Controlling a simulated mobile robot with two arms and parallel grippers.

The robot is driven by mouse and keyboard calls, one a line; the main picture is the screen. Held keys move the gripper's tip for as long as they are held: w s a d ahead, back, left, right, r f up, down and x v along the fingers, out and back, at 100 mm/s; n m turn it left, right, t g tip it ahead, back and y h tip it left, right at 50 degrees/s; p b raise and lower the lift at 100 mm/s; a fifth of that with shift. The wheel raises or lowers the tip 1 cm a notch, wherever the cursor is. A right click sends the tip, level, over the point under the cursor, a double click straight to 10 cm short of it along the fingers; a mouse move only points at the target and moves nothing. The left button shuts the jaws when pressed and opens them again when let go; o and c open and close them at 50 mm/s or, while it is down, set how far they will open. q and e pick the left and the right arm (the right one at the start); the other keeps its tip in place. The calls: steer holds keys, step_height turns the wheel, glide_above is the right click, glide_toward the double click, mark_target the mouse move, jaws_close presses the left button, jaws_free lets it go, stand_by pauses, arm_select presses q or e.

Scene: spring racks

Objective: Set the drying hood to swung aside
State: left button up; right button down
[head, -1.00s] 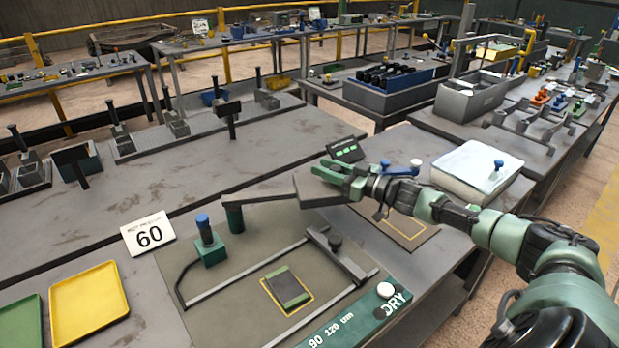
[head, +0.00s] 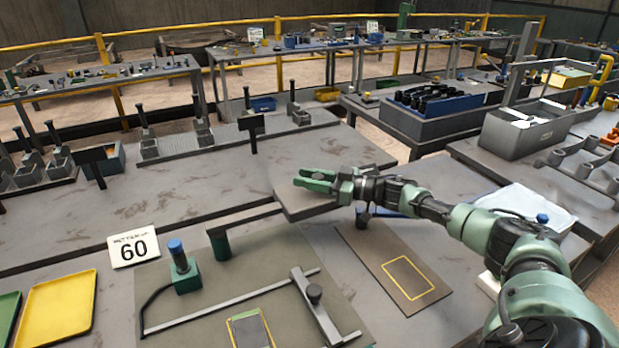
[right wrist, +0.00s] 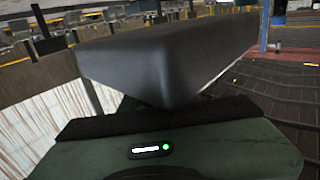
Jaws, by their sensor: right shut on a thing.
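The drying hood (head: 300,204) is a flat grey box on a long grey arm (head: 246,220). The arm runs from a green post (head: 220,244) on the station board. The hood stands out behind the board, away from the dark green piece in a yellow outline (head: 250,330). My right gripper (head: 314,181) is shut on the hood at its upper side. In the right wrist view the dark grey hood (right wrist: 165,55) fills the space just beyond my gripper. My left gripper is not in view.
A brown mat with a yellow outline (head: 385,262) lies bare right of the hood. Bare bench top lies left of the hood.

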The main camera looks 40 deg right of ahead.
steer(key=shift+w+d+r, duration=0.1)
steer(key=shift+d, duration=0.05)
steer(key=c, duration=1.2)
jaws_free()
steer(key=shift+o, duration=0.7)
steer(key=shift+w+f, duration=0.2)
steer(key=shift+w, duration=0.1)
steer(key=b+v, duration=0.1)
steer(key=v, duration=0.6)
steer(key=shift+s+f+b, duration=0.1)
steer(key=shift+b, duration=0.2)
steer(key=shift+s+d, duration=0.1)
steer(key=shift+s, duration=0.2)
